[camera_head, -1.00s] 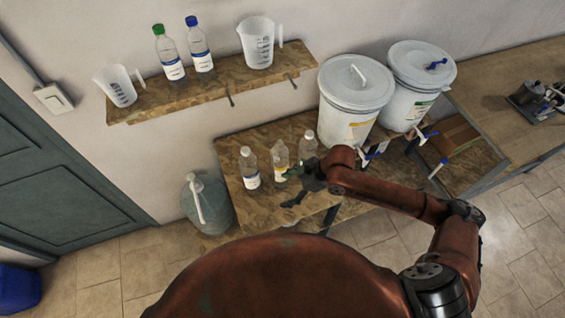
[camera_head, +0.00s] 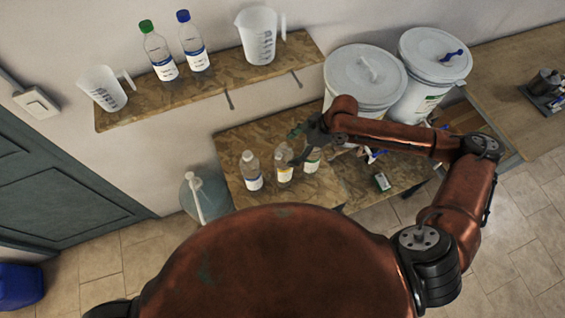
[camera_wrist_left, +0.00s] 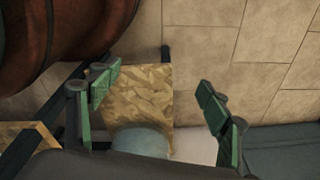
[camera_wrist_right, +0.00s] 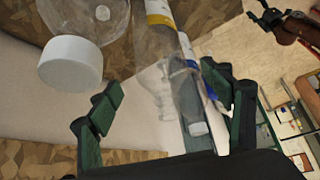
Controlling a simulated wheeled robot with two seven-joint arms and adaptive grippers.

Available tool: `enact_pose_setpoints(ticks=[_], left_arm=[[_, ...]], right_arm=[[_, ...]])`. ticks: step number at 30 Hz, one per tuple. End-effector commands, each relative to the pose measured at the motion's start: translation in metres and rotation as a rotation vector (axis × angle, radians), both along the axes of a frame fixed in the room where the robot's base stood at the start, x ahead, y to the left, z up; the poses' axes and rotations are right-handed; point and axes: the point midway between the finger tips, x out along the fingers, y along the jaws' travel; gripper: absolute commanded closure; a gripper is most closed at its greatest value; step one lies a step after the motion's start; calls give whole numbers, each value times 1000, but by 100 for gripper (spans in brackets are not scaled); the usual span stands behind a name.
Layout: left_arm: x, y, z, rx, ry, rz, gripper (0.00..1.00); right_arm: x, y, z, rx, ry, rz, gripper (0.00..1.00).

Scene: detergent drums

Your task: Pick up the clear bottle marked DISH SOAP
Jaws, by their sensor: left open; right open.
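Three clear bottles with white caps stand in a row on the lower wooden table (camera_head: 235,140). The left bottle (camera_head: 252,172) has a blue-edged label, the middle bottle (camera_head: 284,165) a yellow one, the right bottle (camera_head: 312,162) a green one. The wording is too small to read, so I cannot tell which says DISH SOAP. My right gripper (camera_head: 304,144) is open by the middle and right bottles, partly covering them. In the right wrist view, the yellow-labelled bottle (camera_wrist_right: 155,35) shows beyond and between its open fingers (camera_wrist_right: 168,100). My left gripper (camera_wrist_left: 158,90) is open and empty.
A wall shelf (camera_head: 215,80) above holds two bottles and measuring jugs. White drums (camera_head: 362,80) stand behind my right arm. A bluish container (camera_head: 205,195) stands left of the table. A small green-labelled item (camera_head: 382,181) lies on the table's right part.

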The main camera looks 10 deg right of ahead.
Motion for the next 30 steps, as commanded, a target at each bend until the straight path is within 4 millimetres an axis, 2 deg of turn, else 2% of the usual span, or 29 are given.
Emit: enact_pose_setpoints(ticks=[2, 9, 11, 16, 23, 30], left_arm=[[-6, 0, 2, 1, 7, 1, 29], [-45, 2, 12, 3, 55, 12, 29], [-49, 3, 14, 4, 60, 13, 29], [-44, 2, 16, 3, 54, 11, 29], [-18, 2, 18, 1, 20, 5, 29], [-19, 2, 18, 1, 22, 6, 29]], right_arm=[[-1, 2, -7, 1, 3, -4, 27], [3, 17, -29, 0, 2, -11, 27], [3, 22, -37, 1, 3, -10, 27], [6, 30, -52, -1, 1, -10, 27], [6, 32, -53, -1, -1, -8, 27], [6, 32, -53, -1, 0, -6, 43]])
